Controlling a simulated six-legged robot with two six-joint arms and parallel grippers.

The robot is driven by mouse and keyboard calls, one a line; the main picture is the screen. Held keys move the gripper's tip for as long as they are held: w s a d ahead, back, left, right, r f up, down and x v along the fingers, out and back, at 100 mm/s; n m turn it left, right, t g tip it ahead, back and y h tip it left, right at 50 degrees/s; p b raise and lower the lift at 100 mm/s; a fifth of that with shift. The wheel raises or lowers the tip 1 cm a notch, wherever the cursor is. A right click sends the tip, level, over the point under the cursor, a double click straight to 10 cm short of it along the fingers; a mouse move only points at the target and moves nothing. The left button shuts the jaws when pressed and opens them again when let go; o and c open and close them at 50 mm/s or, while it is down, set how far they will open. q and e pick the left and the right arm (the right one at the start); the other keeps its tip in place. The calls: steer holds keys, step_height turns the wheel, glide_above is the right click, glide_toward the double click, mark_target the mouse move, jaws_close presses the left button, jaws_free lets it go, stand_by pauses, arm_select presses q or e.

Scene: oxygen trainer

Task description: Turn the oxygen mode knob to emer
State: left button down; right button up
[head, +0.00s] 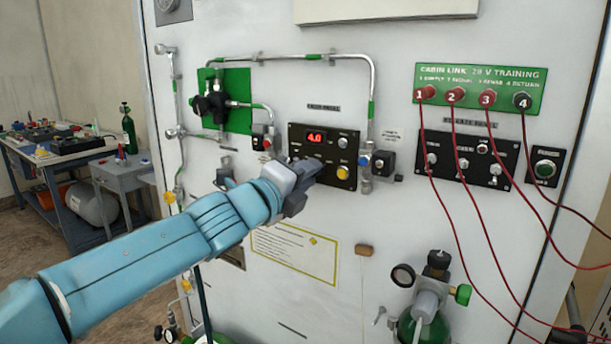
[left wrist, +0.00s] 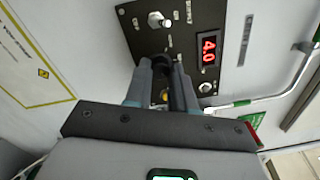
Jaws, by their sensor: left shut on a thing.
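The control panel (head: 348,133) is black, with a red display (head: 316,137) reading 4.0. My left gripper (head: 312,172) reaches it from the lower left and covers its lower left part. In the left wrist view my two left fingers (left wrist: 164,80) are closed on a dark round knob (left wrist: 162,61) on the panel (left wrist: 185,38). This looks like the mode knob; its pointer and labels cannot be read. My right gripper is not in view.
A yellow button (head: 343,173) and a small silver knob (head: 343,143) sit close by on the panel. A silver toggle (left wrist: 158,20) shows beyond the gripped knob. Red cables (head: 462,200) hang at the right. A pipe (head: 372,90) runs above the panel.

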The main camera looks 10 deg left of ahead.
arm_select(q)
steer(key=c, duration=0.9)
jaws_free()
steer(key=shift+c, duration=0.2)
steer(key=v, duration=1.6)
steer(key=shift+s, duration=0.15)
